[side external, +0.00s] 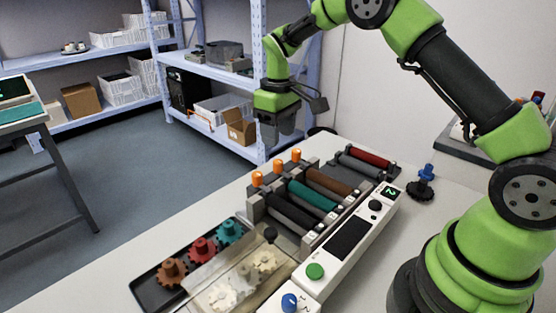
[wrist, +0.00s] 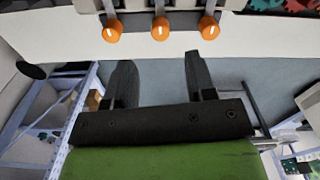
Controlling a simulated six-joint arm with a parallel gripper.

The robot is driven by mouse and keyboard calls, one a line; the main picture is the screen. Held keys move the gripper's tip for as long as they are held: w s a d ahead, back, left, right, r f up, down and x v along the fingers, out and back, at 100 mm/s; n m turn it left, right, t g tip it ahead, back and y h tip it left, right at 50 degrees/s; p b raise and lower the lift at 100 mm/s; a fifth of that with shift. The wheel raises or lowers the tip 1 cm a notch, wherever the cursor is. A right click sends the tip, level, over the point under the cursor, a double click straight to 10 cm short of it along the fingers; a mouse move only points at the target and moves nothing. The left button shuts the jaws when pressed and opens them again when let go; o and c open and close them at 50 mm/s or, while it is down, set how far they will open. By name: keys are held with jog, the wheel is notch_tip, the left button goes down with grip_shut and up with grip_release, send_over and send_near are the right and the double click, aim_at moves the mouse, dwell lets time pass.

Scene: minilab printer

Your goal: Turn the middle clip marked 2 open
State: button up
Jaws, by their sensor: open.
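Three orange clips stand in a row on the far end of the grey roller rack. The middle clip (side external: 278,167) sits between the near clip (side external: 257,179) and the far clip (side external: 296,154). In the wrist view the middle clip (wrist: 160,28) is at top centre, with one clip (wrist: 112,31) to its left and another (wrist: 209,28) to its right. Each carries a pale mark, too small to read its turn surely. My gripper (wrist: 160,62) is open and empty, its fingers apart from the clips. In the side view my gripper (side external: 271,138) hangs above and beyond the row.
Black, teal, brown and red rollers (side external: 313,197) lie behind a white control panel (side external: 346,238). A gear tray (side external: 150,283) stands at the near left, a blue knobbed part (side external: 425,180) at right. Shelving (side external: 215,70) stands beyond the table.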

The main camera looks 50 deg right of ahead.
aim_at(278, 161)
notch_tip(278, 161, down, 8)
jog(key=shift+r, duration=0.25)
jog(key=c, duration=0.9)
